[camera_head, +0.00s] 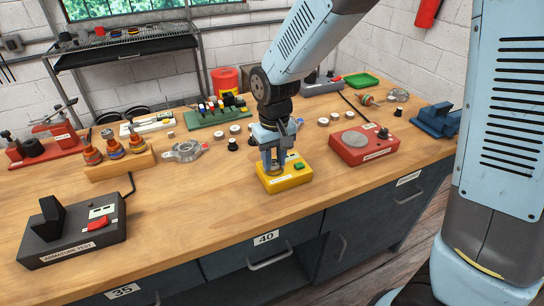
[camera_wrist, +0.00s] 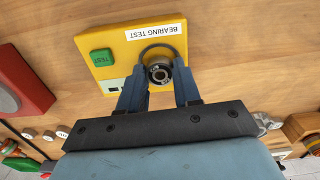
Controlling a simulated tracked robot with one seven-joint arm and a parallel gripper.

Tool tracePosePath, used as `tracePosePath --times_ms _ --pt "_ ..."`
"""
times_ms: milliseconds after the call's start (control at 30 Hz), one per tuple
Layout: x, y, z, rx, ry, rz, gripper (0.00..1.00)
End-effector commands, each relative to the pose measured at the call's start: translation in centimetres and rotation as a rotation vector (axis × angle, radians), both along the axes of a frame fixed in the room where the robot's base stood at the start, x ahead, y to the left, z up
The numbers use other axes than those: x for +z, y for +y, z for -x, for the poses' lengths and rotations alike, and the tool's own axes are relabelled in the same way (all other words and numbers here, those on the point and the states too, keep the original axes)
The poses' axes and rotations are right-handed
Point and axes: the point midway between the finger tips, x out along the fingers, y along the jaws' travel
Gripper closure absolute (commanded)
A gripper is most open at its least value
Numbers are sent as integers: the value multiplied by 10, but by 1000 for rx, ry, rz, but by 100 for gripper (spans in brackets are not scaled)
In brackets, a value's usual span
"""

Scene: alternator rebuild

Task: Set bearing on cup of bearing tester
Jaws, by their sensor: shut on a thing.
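The yellow bearing tester (camera_head: 287,180) sits near the front of the bench, below my gripper. In the wrist view the tester (camera_wrist: 113,42) shows its "BEARING TEST" label, a green button (camera_wrist: 102,56) and a round dark-rimmed cup (camera_wrist: 146,53). My gripper (camera_wrist: 157,80) points down over the tester and is shut on a small metal bearing (camera_wrist: 159,73). In the wrist view the bearing overlaps the cup's lower part. I cannot tell whether it touches the cup. In the head view my gripper (camera_head: 273,167) largely hides the bearing and the cup.
A red tester (camera_head: 362,146) stands to the right, a blue vise (camera_head: 436,121) beyond it. A dark armature tester (camera_head: 72,235) stands at the front left. Several small round parts lie behind my gripper. The wood between the armature tester and the yellow tester is clear.

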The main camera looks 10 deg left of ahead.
Motion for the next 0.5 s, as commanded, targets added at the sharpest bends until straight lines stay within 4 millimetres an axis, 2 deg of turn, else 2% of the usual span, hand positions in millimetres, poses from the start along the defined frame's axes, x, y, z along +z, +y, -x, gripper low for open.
tracePosePath --times_ms 500 --pt "-8 0 0 -1 0 0 97"
